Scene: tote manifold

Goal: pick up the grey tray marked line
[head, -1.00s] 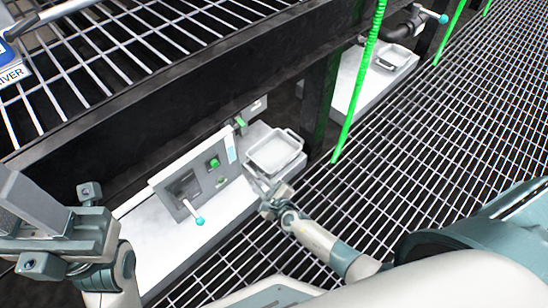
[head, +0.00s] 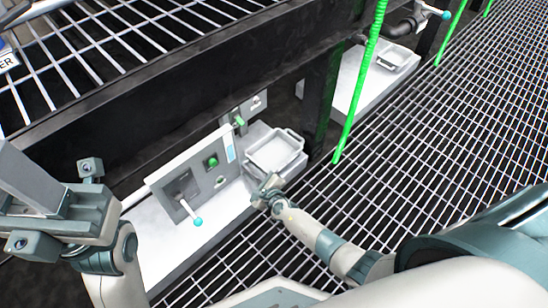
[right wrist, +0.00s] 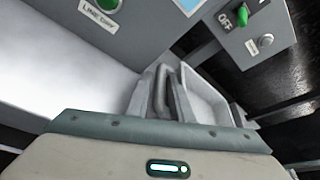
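The grey tray (head: 274,149) sits at the right end of a white ledge, right of a control panel, with its open top up. No marking on it is readable. In the right wrist view, the tray (right wrist: 210,98) lies just beyond the gripper, its near rim and handle between or beside the fingers. My right gripper (head: 268,184) is at the tray's near side, close to or touching it. Whether its fingers have closed on the rim is hidden. My left gripper (head: 64,228) is at the far left, empty, with its fingers apart.
The panel (head: 190,175) carries a teal-tipped lever (head: 197,221) and green button (head: 212,160). A switch box (right wrist: 252,28) marked OFF is behind the tray. A dark post (head: 322,95) and green pole (head: 362,80) stand to the right. Another tray (head: 398,57) is farther back.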

